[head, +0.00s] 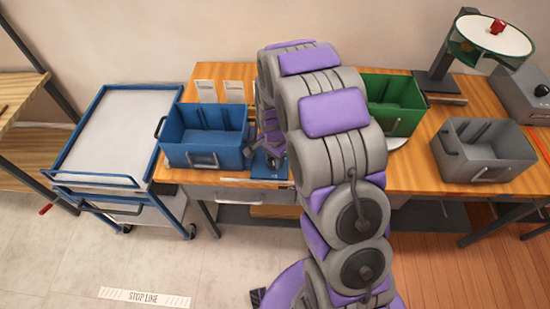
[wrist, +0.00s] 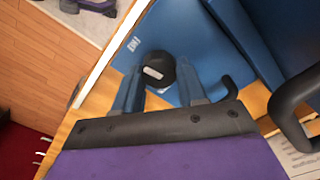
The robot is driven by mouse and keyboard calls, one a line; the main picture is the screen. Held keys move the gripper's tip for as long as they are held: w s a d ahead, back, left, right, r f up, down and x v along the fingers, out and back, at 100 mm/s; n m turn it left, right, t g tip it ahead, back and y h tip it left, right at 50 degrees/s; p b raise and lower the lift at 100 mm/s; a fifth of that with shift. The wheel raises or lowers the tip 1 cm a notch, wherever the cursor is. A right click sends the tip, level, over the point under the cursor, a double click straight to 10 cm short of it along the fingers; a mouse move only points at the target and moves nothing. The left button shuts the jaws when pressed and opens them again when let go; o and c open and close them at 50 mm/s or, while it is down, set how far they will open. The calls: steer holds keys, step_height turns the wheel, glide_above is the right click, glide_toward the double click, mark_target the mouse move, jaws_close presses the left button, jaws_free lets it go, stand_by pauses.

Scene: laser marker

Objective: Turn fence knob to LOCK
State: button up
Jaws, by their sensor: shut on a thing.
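The fence knob (wrist: 160,66) is round and black with a pale bar mark on its face. It sits on a blue plate (wrist: 185,30) in the wrist view. My gripper (wrist: 158,80) has its two blue-grey fingers on either side of the knob and is shut on it. A small white label on the plate is too blurred to read. In the head view my arm hides the knob; part of the blue plate (head: 266,170) shows at the table's front edge.
A blue bin (head: 203,155) stands just left of the plate, a green bin (head: 395,95) behind my arm and a grey bin (head: 482,158) farther right on the wooden table. A blue-framed cart (head: 120,135) stands left. The floor in front is clear around a stop-line mark (head: 145,297).

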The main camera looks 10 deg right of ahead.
steer(key=shift+s+a, duration=0.1)
steer(key=shift+a, duration=0.35)
steer(key=c, duration=0.3)
steer(key=shift+d, duration=0.15)
steer(key=shift+r, duration=0.1)
